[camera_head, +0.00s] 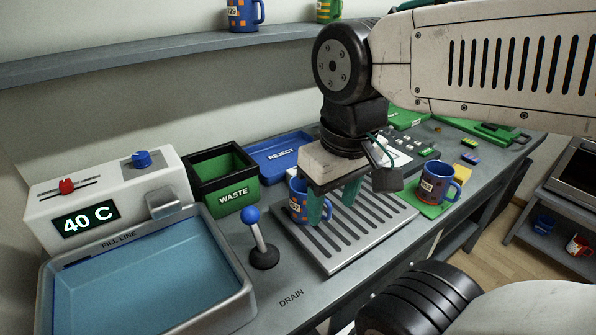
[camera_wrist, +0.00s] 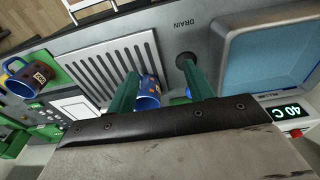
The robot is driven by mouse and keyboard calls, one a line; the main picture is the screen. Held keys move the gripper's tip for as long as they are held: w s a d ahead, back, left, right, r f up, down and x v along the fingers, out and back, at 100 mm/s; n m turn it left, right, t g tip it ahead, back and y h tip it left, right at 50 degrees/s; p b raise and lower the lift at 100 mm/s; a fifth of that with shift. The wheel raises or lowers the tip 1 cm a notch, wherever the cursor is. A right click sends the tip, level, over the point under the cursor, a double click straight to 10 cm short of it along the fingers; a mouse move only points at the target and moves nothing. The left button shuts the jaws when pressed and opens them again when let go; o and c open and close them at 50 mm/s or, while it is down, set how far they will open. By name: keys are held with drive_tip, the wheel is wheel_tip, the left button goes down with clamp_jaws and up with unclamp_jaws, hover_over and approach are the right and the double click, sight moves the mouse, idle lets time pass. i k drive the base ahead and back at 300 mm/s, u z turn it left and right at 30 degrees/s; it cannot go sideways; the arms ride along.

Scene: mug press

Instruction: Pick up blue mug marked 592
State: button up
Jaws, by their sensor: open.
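A blue mug (camera_head: 297,192) with orange-red marks stands at the left edge of the metal drain rack (camera_head: 385,218); its label is partly hidden, and I can only make out something ending in 92. My gripper (camera_head: 332,210) is open, with green fingers pointing down over the rack; the left finger partly covers this mug. In the wrist view the mug (camera_wrist: 149,88) shows between the two fingers of my gripper (camera_wrist: 160,68), nearer the left one; I cannot tell contact. A similar blue mug (camera_head: 440,182) sits on a green pad at right, its label too small to read surely.
A ball-topped lever (camera_head: 262,250) stands just left of the rack, near the mug. A water basin (camera_head: 150,275), heater box (camera_head: 110,195), waste bin (camera_head: 222,180) and blue reject tray (camera_head: 278,153) lie left and behind. Another blue mug (camera_head: 243,15) is on the shelf.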

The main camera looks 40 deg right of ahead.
sight(437, 178)
drive_tip(key=k, duration=1.2)
drive_tip(key=z, duration=0.9)
drive_tip(key=i, duration=1.05)
drive_tip(key=z, duration=0.1)
drive_tip(key=k, duration=1)
drive_tip(key=u, duration=0.7)
drive_tip(key=i, duration=0.7)
drive_tip(key=z, duration=1.4)
